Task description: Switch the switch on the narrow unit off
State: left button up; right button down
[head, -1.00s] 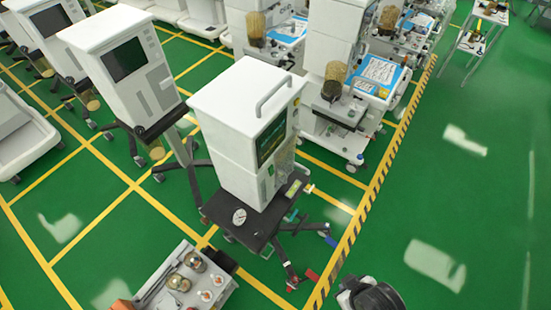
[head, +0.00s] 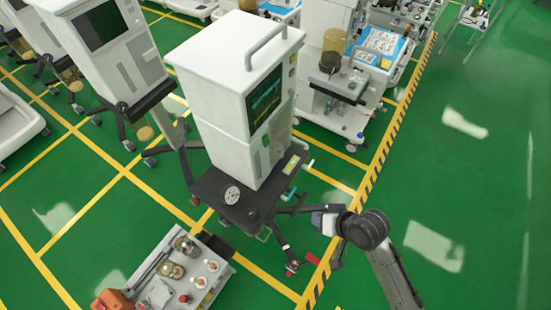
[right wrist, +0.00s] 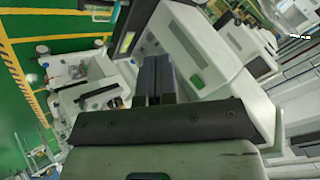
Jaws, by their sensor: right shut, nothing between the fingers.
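The narrow unit (head: 222,95) is a tall white cabinet with a top handle and a dark screen, standing on a black wheeled base in the middle of the head view. A small green switch (head: 266,141) shows low on its front, below the screen. In the right wrist view a green switch (right wrist: 197,81) shows on a white housing, right of the fingers. My right gripper (head: 318,219) is to the right of the unit's base and apart from the unit. Its dark fingers (right wrist: 155,68) are closed together with nothing between them. My left gripper is out of view.
The black base (head: 215,185) carries a round gauge (head: 232,195). A low device with domes (head: 190,270) stands at the front left. Another white unit (head: 105,50) stands at the left, and a workstation (head: 335,85) behind. Green floor at the right is clear.

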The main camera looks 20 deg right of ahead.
pick_arm(q)
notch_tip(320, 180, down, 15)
jog(key=b, duration=1.2)
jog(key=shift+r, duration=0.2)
pick_arm(e)
jog(key=w+d+m+t+y, duration=0.2)
jog(key=w+d+m+t, duration=0.1)
jog(key=w, duration=0.5)
jog(key=w+d+r+m+t+y, duration=0.1)
jog(key=w+d+m+t+y, duration=0.2)
jog(key=w+m, duration=0.2)
jog(key=w, duration=0.3)
jog(key=shift+w+r, duration=0.2)
jog(key=shift+w, duration=0.1)
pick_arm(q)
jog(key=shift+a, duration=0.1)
pick_arm(e)
jog(key=shift+w+a, duration=0.1)
send_near(266, 141)
jog(key=w+a+f, duration=0.2)
jog(key=w+f, duration=0.2)
jog(key=w, duration=0.1)
jog(key=shift+x, duration=0.9)
jog(key=shift+r, duration=0.15)
